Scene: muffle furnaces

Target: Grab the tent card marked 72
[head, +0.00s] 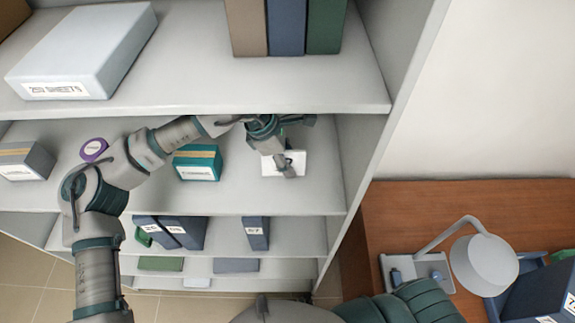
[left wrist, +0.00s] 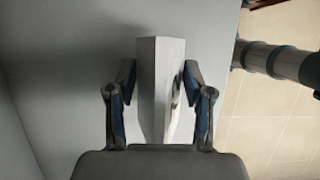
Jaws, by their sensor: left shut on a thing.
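The white tent card (head: 296,161) stands on the middle shelf, near its right end, in the head view. Its face is partly hidden by my gripper, and I cannot read the number. My left gripper (head: 287,165) reaches in from the left and is shut on the card. In the left wrist view the card (left wrist: 162,80) stands between the two fingers of the left gripper (left wrist: 161,95), with dark marking on its right side. My right gripper is not in view.
On the same shelf (head: 240,195) stand a teal box (head: 198,163), a purple tape roll (head: 94,149) and a grey box (head: 25,161). The shelf above (head: 210,97) is close over my arm. A desk with a lamp (head: 484,263) is at the right.

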